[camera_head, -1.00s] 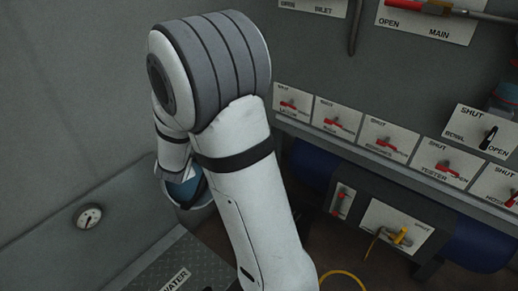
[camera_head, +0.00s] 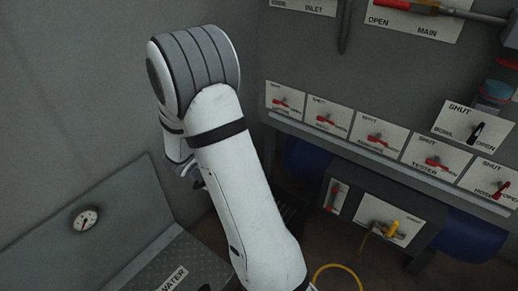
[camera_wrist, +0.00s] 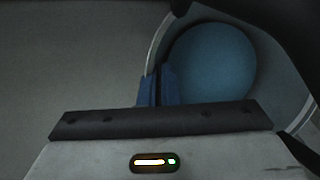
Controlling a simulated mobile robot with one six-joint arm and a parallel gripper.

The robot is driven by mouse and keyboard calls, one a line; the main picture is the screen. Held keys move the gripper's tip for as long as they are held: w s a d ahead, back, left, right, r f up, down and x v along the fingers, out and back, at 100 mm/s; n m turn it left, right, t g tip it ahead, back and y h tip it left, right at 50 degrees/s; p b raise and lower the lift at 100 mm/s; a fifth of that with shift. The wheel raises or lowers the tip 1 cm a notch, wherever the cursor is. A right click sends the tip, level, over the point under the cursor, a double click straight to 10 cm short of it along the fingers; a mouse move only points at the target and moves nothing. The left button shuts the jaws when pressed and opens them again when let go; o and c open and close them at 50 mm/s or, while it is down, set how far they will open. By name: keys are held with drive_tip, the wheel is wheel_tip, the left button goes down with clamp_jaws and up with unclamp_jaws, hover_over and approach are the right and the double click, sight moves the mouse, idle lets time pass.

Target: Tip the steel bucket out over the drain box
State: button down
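The steel bucket (camera_wrist: 283,72) fills the right part of the wrist view, with its pale round rim and a round blue surface (camera_wrist: 214,62) inside it. My gripper (camera_wrist: 158,86) is at the bucket's left rim. Its two blue fingers are close together, with the rim appearing to run between them. The bucket is hidden behind my white arm in the head view. I cannot make out a drain box for certain; a dark tread-plate top (camera_head: 185,262) with a label reading WATER lies at the lower left.
Shut-marked valve panels (camera_head: 375,137) with red levers line the right ledge. Blue cylinders (camera_head: 462,238) lie below it. A yellow hose (camera_head: 338,272) curves on the floor.

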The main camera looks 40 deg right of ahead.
drive_tip(key=s+d+f+m+g+h+b, duration=0.3)
drive_tip(key=s+d+f+m+g+h, duration=0.1)
drive_tip(key=s+d+m+g+h, duration=0.3)
drive_tip(key=s+d+m+g, duration=0.1)
drive_tip(key=s+d+m, duration=0.1)
drive_tip(key=d, duration=0.1)
drive_tip(key=shift+d+m, duration=0.2)
drive_tip(key=shift+m, duration=0.2)
drive_tip(key=shift+s, duration=0.1)
